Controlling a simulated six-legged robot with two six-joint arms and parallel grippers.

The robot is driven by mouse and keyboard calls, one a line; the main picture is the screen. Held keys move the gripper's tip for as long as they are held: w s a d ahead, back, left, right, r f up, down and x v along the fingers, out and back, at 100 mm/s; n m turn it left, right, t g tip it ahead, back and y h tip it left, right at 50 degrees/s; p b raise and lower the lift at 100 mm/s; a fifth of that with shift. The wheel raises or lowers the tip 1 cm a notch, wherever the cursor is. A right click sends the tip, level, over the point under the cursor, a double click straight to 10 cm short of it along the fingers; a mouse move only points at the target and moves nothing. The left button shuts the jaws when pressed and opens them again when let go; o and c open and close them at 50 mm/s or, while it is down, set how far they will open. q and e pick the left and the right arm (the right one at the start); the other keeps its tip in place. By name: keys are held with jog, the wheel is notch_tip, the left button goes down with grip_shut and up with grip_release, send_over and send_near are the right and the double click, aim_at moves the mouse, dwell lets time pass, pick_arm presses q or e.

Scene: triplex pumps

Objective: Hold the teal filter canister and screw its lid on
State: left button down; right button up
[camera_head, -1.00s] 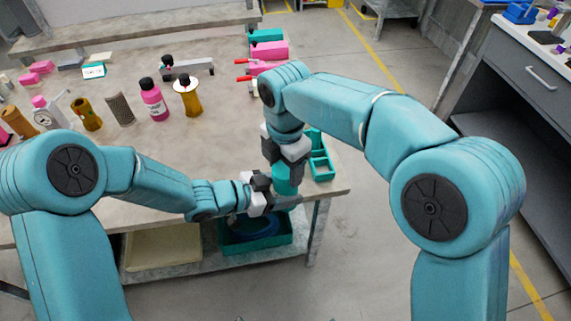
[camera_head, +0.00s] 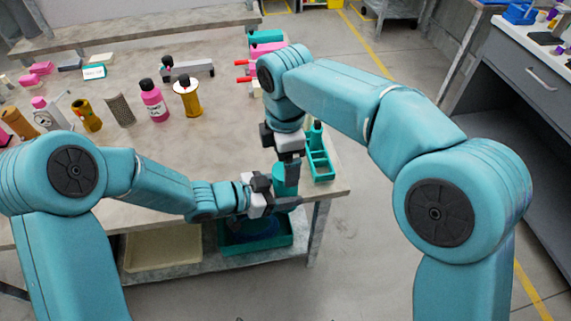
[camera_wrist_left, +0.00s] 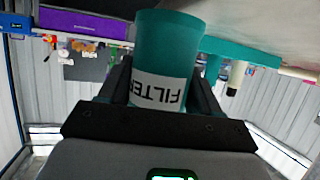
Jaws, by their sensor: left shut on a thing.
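The teal filter canister (camera_head: 284,182) is gripped at the front right corner of the bench. It also shows in the left wrist view (camera_wrist_left: 168,55), with a white FILTER label that reads upside down. My left gripper (camera_head: 272,204) is shut on the canister, with one finger on each side of it. My right gripper (camera_head: 291,172) points down just above and beside the canister's upper part. Its dark fingers overlap the canister in the head view, so I cannot tell whether they are open, shut or touching it. I cannot make out the lid.
A teal compartment tray (camera_head: 322,172) sits close to the right gripper at the bench's right edge. A yellow canister (camera_head: 187,104) and a pink bottle (camera_head: 154,106) stand further back. The bench middle (camera_head: 190,150) is clear. A teal bin (camera_head: 268,245) is below.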

jog(key=shift+r, duration=0.75)
jog(key=shift+c, duration=0.5)
